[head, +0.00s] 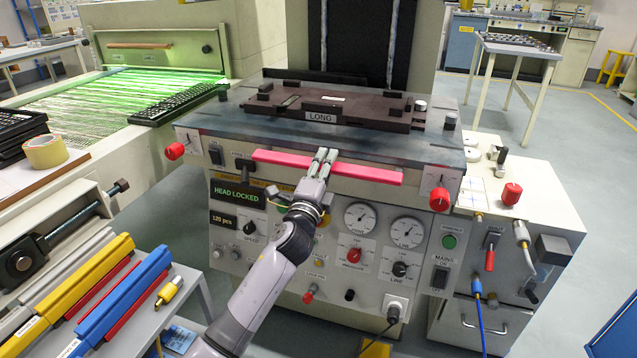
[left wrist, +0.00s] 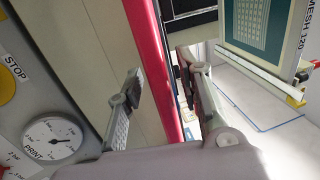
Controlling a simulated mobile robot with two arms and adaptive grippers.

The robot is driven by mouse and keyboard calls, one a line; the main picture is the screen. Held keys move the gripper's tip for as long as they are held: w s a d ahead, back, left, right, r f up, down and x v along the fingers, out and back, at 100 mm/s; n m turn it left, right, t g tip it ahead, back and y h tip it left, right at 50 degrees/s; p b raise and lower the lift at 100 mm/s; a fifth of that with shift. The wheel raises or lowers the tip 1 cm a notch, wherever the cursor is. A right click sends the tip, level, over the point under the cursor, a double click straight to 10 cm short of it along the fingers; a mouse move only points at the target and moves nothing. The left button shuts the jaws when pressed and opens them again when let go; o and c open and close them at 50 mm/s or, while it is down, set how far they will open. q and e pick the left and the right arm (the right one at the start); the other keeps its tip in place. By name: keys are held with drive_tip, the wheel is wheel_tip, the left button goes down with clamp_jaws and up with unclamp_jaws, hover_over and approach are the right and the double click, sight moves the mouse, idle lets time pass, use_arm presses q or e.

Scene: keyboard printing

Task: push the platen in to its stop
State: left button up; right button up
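The dark platen (head: 375,113) lies on the flat top of the printing machine, with a "LONG" label (head: 320,117) at its front edge. A long pink-red bar (head: 365,172) runs across the machine's front, below the top. My left gripper (head: 325,155) is at the middle of this bar, its fingers reaching over it. In the left wrist view the red bar (left wrist: 157,60) passes between the two spread fingers (left wrist: 160,85), with a gap on the left finger's side. I cannot tell whether the right finger touches it. My right gripper is in neither view.
Red knobs (head: 174,151) (head: 439,200) flank the bar. Below it is the control panel with dials and a "HEAD LOCKED" display (head: 237,194). A green-lit dryer bed (head: 90,100) stands left, a side cabinet (head: 520,220) right. Colored squeegees (head: 110,290) lie at lower left.

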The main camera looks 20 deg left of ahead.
use_arm(q)
drive_tip(key=v, duration=1.1)
